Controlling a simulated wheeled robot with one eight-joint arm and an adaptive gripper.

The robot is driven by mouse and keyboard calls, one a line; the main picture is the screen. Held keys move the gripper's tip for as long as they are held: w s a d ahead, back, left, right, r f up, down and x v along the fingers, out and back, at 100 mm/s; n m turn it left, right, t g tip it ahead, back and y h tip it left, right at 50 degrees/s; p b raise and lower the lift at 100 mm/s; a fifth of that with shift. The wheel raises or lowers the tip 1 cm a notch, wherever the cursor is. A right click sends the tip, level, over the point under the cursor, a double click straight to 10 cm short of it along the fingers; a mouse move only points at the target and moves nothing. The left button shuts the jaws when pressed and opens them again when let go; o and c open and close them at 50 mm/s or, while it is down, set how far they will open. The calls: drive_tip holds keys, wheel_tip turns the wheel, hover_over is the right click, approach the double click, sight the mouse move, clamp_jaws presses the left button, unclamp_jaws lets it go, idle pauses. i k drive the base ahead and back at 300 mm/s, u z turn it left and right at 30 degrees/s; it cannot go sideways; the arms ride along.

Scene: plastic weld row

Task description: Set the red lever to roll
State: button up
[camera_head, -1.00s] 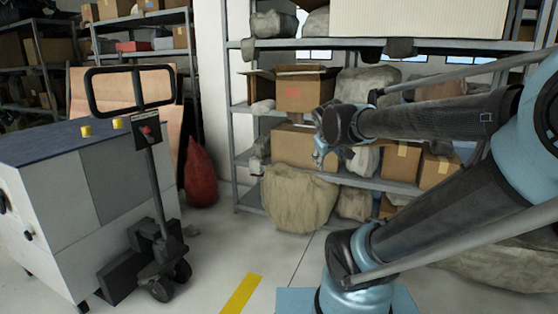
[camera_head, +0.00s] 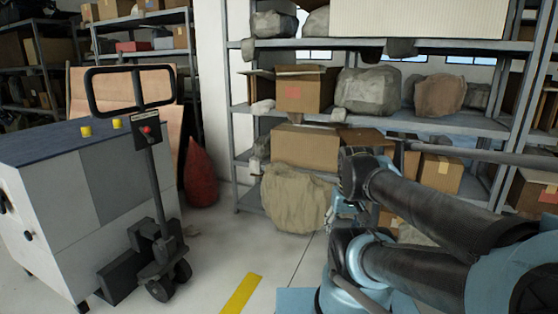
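The red lever (camera_head: 148,130) is a small red knob on a dark plate on the upright handle column of a pallet truck (camera_head: 156,190), at the left. Its setting and any labels are too small to read. A black loop handle (camera_head: 130,90) is above it. My gripper (camera_head: 335,222) is low in the middle, in front of the shelf and a large beige sack, well to the right of the lever and apart from it. The gripper is small and partly hidden by my arm, so its fingers do not show clearly.
A grey cabinet (camera_head: 95,190) with a dark top and yellow knobs stands behind the truck. A red sack (camera_head: 200,175) leans near the wall. Loaded shelves (camera_head: 400,45) stand behind my arm. The floor (camera_head: 215,245) between truck and arm is clear, with a yellow stripe.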

sight(145, 130)
drive_tip(key=u, duration=1.15)
